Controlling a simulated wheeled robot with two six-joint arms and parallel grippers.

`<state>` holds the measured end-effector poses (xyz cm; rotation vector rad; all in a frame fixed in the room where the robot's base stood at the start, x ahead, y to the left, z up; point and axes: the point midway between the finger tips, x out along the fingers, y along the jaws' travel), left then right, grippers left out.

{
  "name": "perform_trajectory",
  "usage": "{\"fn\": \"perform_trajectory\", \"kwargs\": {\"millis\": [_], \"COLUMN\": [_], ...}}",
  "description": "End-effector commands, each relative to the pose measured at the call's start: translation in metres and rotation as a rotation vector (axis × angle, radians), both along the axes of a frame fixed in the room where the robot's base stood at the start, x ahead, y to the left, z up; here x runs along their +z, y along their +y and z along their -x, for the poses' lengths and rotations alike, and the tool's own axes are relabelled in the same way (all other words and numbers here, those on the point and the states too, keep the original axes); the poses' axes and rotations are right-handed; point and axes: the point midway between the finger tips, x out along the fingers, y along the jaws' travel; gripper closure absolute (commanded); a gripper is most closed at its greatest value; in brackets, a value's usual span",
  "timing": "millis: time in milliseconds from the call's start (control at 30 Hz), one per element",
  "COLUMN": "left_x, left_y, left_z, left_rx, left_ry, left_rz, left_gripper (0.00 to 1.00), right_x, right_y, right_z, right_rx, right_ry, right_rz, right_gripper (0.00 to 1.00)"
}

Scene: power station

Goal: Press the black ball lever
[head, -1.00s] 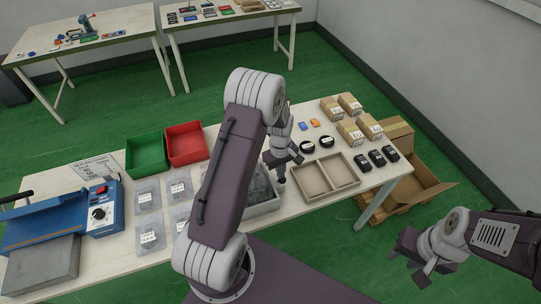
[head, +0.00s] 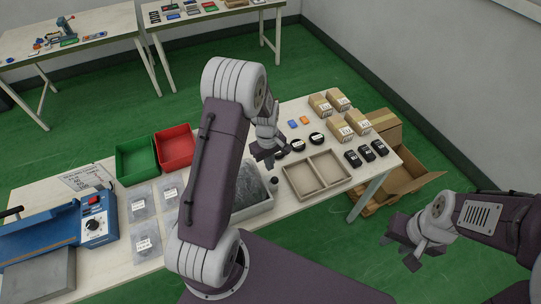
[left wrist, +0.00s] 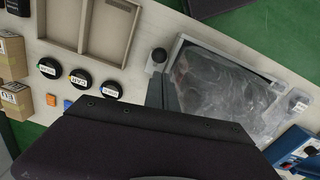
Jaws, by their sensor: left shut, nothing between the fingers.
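The black ball lever (head: 275,180) stands on the table between the grey box and the beige divided tray. In the left wrist view its round black knob (left wrist: 159,55) sits on a small light base. My left gripper (head: 270,163) is shut and empty, just above and beyond the ball in the head view, with a gap visible between them. In the left wrist view its fingers (left wrist: 163,92) point at the lever's base area. My right gripper (head: 410,255) hangs over the floor at the right, away from the table; its jaw opening is unclear.
The grey box (head: 252,208) with a film-like content lies left of the lever, the beige tray (head: 318,177) right. Black round tins (head: 297,145), cartons (head: 320,106) and a blue machine (head: 97,222) also stand on the table. My left arm hides part of the table.

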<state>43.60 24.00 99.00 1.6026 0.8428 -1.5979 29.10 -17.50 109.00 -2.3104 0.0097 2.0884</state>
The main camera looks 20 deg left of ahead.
Motion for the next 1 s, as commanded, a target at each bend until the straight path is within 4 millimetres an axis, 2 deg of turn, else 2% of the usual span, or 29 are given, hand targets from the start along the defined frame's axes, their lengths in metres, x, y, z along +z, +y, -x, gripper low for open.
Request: {"fn": "perform_trajectory", "kwargs": {"millis": [33,200,400,1000], "left_x": [0.007,0.038,0.059,0.062], "left_y": [-0.005,-0.019,-0.029,-0.030], "left_z": [0.004,0.018,0.027,0.028], "left_rx": [-0.003,-0.003,-0.001,-0.001], "left_ry": [-0.004,-0.007,-0.006,-0.006], "left_rz": [-0.001,-0.002,-0.001,-0.001], "left_gripper": [1.00,1.00,1.00,1.00], "right_x": [-0.007,-0.012,-0.014,-0.015], "right_y": [0.000,0.000,0.000,0.000], "right_z": [0.001,0.001,0.001,0.001], "right_rx": [0.000,0.000,0.000,0.000], "right_ry": [0.002,0.002,0.002,0.002], "right_rz": [0.000,0.000,0.000,0.000], "right_gripper": [0.64,0.64,0.64,0.64]}}
